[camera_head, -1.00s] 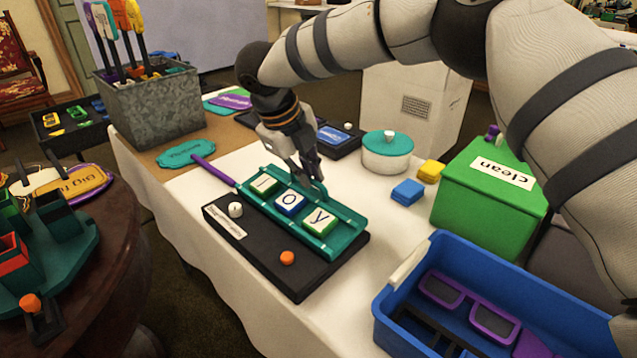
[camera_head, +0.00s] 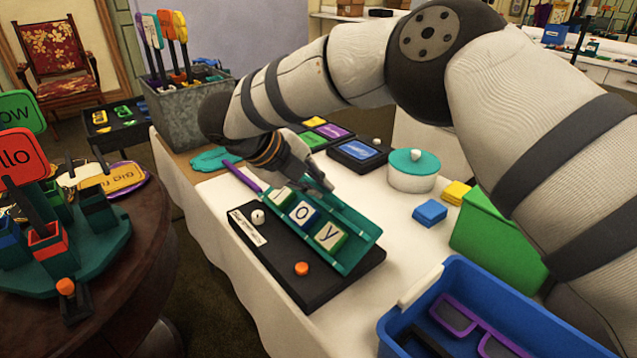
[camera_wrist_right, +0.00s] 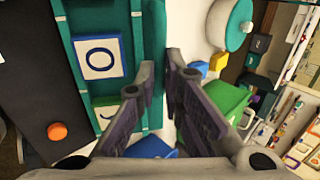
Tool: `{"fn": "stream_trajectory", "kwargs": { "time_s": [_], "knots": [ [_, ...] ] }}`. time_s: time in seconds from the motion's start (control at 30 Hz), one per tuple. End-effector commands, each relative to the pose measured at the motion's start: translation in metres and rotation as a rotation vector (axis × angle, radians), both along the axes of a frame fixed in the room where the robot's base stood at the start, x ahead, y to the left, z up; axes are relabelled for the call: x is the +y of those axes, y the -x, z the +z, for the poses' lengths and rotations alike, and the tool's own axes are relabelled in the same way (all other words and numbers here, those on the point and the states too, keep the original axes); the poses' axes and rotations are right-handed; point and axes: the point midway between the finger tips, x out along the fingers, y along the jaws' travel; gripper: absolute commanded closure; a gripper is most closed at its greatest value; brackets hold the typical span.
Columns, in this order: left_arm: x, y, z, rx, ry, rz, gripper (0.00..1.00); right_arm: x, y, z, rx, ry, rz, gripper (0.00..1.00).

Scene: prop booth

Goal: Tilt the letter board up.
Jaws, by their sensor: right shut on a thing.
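The teal letter board (camera_head: 357,225) stands tilted on its black base (camera_head: 285,262), its far edge raised and its face toward me. It holds letter tiles; the "o" tile (camera_head: 304,215) and the "y" tile (camera_head: 330,236) are readable, and the leftmost tile is partly hidden by my gripper. My right gripper (camera_head: 320,183) is at the board's far, raised edge and is shut on it. In the right wrist view the fingers (camera_wrist_right: 160,66) straddle the teal edge beside the "o" tile (camera_wrist_right: 99,58). My left gripper is not in view.
An orange knob (camera_head: 302,268) and a white knob (camera_head: 258,216) sit on the base. A teal-lidded pot (camera_head: 412,183), a blue block (camera_head: 430,212) and a green box (camera_head: 495,240) stand to the right. A blue bin (camera_head: 470,275) is at front right.

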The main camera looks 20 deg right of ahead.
Motion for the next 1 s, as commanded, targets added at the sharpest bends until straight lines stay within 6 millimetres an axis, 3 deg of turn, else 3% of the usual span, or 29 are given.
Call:
{"fn": "stream_trajectory", "kwargs": {
  "time_s": [0.53, 0.57, 0.63, 1.0],
  "knots": [
    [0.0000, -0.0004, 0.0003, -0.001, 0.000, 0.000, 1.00, 0.0018, 0.0004, -0.0004, -0.003, 0.010, 0.002, 1.00],
    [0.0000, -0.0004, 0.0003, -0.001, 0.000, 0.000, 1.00, 0.0018, 0.0004, -0.0004, -0.002, 0.010, 0.003, 0.87],
    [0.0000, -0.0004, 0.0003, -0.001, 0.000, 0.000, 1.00, 0.0017, 0.0004, -0.0004, -0.003, 0.010, 0.002, 0.71],
    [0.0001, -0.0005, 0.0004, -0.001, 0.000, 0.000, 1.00, 0.0059, 0.0013, 0.0051, -0.005, 0.009, 0.003, 0.70]
  ]
}}
